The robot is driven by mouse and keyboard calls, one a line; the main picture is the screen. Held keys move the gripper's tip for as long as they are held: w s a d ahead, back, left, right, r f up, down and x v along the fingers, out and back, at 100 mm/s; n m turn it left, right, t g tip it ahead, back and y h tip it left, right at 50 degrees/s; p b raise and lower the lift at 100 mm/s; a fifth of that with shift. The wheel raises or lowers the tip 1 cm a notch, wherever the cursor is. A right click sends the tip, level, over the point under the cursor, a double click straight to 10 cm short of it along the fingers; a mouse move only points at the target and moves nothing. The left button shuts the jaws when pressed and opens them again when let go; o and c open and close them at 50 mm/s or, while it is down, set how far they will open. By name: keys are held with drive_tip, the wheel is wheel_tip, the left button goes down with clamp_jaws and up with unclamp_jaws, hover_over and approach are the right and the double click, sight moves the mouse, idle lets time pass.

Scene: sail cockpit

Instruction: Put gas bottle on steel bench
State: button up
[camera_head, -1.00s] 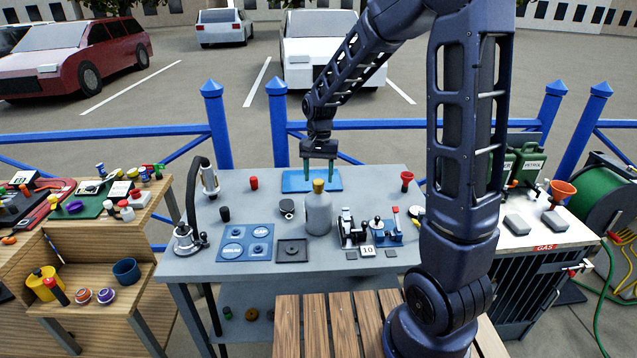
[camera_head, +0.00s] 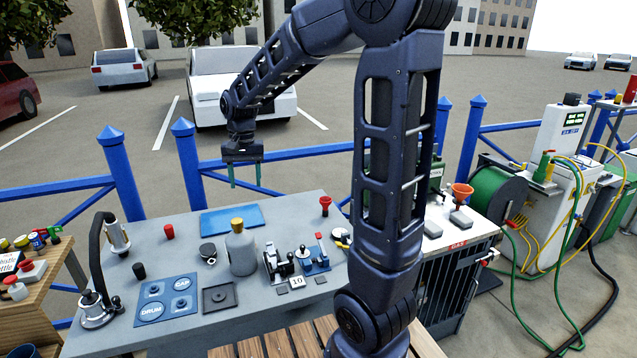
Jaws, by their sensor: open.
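The grey-topped bench (camera_head: 110,259), which looks like the steel bench, stands in front of me. A grey bottle with a yellow cap (camera_head: 241,254) stands upright on its middle; it may be the gas bottle, but I cannot tell for sure. A white cabinet marked GAS (camera_head: 457,262) stands right of the bench; no bottle is clearly visible inside its dark barred front. My gripper (camera_head: 245,186) is open and empty, pointing down, above and beyond the blue mat (camera_head: 229,219) at the bench's far edge. It is clear of the bottle.
Around the bottle are a black-and-silver device (camera_head: 280,264), a blue device (camera_head: 313,260), a dark square tray (camera_head: 218,297) and a blue DRUM/CAP board (camera_head: 167,301). A curved-arm stand (camera_head: 97,308) is at left. Blue railings run behind. Hoses lie on the ground at right.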

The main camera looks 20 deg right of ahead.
drive_tip(key=s+d+r+n+t, duration=0.1)
drive_tip(key=s+d+r+t, duration=0.1)
drive_tip(key=s+d, duration=0.7)
drive_tip(key=s+d+r+t, duration=0.2)
drive_tip(key=s+d+t, duration=0.1)
drive_tip(key=s+d, duration=0.6)
drive_tip(key=shift+r+n, duration=0.35)
drive_tip(key=shift+n, duration=0.05)
drive_tip(key=shift+o, duration=0.4)
drive_tip(key=shift+s+d+f, duration=0.15)
drive_tip(key=shift+s+d, duration=0.05)
drive_tip(key=shift+s, duration=0.15)
